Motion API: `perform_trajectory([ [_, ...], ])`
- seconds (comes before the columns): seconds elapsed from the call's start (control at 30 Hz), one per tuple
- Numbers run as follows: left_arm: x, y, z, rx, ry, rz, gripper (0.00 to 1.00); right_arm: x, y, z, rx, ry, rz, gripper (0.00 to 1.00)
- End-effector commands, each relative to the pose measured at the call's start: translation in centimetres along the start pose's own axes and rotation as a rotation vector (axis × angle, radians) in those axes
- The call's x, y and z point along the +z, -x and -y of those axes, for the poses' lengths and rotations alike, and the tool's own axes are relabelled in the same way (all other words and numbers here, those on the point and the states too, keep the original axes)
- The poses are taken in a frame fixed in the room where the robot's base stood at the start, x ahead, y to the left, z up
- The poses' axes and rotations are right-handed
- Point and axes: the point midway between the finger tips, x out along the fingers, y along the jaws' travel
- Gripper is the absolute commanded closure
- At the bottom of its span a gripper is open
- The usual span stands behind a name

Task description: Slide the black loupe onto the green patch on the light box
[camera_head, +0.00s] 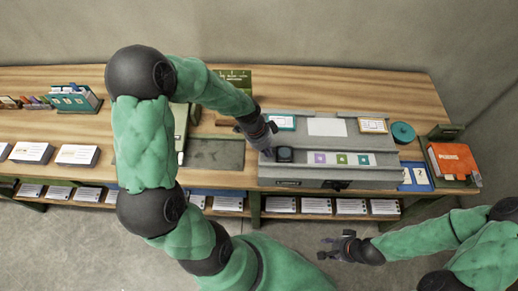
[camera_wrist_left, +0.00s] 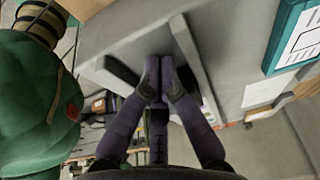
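The black loupe (camera_head: 285,154) stands at the left end of this strip. The green patch (camera_head: 342,159) lies to its right, between a purple patch (camera_head: 320,158) and another patch (camera_head: 363,160). My left gripper (camera_head: 268,150) is just left of the loupe, over the box's left part; I cannot tell whether they touch. In the left wrist view its fingers (camera_wrist_left: 160,62) are together and empty, and I cannot make out the loupe. My right gripper (camera_head: 324,248) is open and empty in front of the table.
A teal-framed card (camera_head: 284,123), a white sheet (camera_head: 327,127) and a framed card (camera_head: 373,125) lie along the box's back. A teal round tin (camera_head: 402,132) and an orange box (camera_head: 452,160) stand to the right. The strip right of the loupe is clear.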

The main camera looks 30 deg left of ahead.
Motion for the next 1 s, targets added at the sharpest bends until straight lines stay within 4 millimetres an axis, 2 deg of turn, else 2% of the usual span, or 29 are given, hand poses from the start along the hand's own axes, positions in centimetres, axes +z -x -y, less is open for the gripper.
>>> perform_trajectory([
  [0.1,-0.6,-0.2,0.0,0.0,-0.002,0.0,1.0,0.0,-0.1,0.0,0.0,0.0,0.0,0.6],
  [0.57,-1.3,-0.4,0.0,0.001,-0.002,0.0,1.0,0.0,-0.1,0.0,0.0,0.0,0.0,0.6],
  [0.67,-2.8,-0.8,0.0,0.002,-0.005,0.0,1.0,0.0,0.0,0.0,0.0,0.0,0.0,0.6],
  [1.0,-10.8,-3.3,-0.1,0.002,-0.008,0.0,1.0,0.0,-0.1,0.0,0.0,0.0,0.0,0.6],
])
